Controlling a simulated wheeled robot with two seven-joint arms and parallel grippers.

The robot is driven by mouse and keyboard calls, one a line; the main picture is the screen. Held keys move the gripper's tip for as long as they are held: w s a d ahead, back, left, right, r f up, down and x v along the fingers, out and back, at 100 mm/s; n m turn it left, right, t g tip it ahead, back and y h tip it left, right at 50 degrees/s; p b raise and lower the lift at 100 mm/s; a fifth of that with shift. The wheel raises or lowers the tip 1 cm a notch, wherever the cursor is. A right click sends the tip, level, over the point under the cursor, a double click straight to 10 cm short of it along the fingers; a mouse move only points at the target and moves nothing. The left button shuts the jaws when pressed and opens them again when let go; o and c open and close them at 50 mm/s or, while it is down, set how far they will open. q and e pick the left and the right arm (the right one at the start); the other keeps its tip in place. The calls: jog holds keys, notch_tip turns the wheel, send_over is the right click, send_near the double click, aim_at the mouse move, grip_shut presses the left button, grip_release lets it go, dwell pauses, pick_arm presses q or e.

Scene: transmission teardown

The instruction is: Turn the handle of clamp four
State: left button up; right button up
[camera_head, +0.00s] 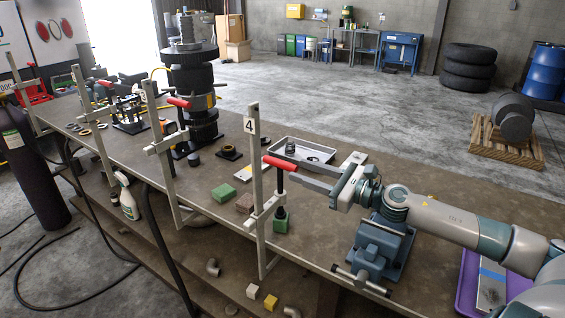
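Clamp four (254,195) is a tall pale metal bar clamp at the table's front edge, with a label "4" near its top. Its red handle (280,163) lies roughly crosswise on top of a dark upright screw, above a green block (281,224). My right gripper (294,171) reaches in from the right at the height of the handle. Its two fingers are apart, with the tips close to the handle's right end. I cannot tell whether they touch it. My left gripper is not in view.
A blue vise (380,250) stands below my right arm. Other red-handled clamps line the front edge to the left, the nearest being one bar clamp (160,150). A metal tray (303,152) lies behind clamp four. A tall dark gear stack (192,85) stands farther back.

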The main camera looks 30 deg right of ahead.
aim_at(290, 165)
jog(key=shift+r+p+x, duration=0.15)
jog(key=shift+p+x, duration=0.6)
jog(key=shift+x, duration=0.5)
jog(key=shift+r+p+x, duration=0.1)
jog(key=shift+p+x, duration=0.6)
jog(key=shift+x, duration=0.55)
jog(key=shift+f+p+x, duration=0.25)
jog(key=shift+p+x, duration=0.3)
jog(key=shift+x, duration=0.6)
jog(key=shift+s, duration=0.1)
jog(key=shift+c, duration=0.6)
grip_shut()
